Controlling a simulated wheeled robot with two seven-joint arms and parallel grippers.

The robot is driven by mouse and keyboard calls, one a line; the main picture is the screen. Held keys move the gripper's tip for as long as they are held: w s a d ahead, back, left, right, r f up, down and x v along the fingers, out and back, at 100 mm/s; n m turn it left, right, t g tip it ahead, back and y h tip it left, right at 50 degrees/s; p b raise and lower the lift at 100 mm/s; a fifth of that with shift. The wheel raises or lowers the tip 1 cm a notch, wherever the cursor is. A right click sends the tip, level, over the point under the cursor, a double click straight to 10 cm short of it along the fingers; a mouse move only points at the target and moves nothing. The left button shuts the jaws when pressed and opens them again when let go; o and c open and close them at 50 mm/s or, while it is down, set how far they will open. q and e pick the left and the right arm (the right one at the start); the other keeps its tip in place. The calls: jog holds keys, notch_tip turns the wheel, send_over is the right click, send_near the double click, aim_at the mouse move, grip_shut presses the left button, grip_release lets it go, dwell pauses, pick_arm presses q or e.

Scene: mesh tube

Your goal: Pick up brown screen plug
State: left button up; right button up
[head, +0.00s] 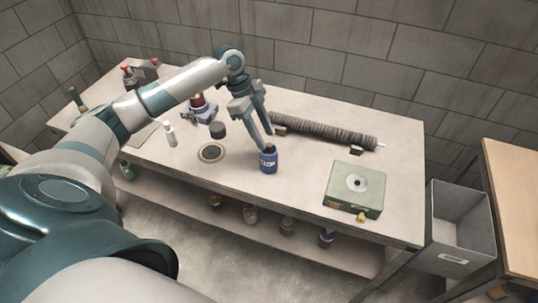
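My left gripper (269,140) reaches down over the bench with its fingertips at the top of a blue bottle (268,162). A small dark brown piece (270,148) shows at the bottle's top, close to the fingertips. I cannot tell if it is the brown screen plug or the bottle's cap, or if the fingers touch it. The finger gap is too small to judge. A grey ribbed mesh tube (325,132) lies behind, on small brown supports. A flat dark disc with a tan rim (211,152) lies left of the bottle. My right gripper is not in view.
A green box with a round pale top plate (357,183) stands at the bench's right. A black cylinder (218,130), a white bottle (170,135) and a blue-grey stand (204,115) are to the left. A grey bin (461,222) stands beyond the right edge.

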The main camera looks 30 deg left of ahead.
pick_arm(q)
jog(key=shift+x, duration=1.25)
grip_shut()
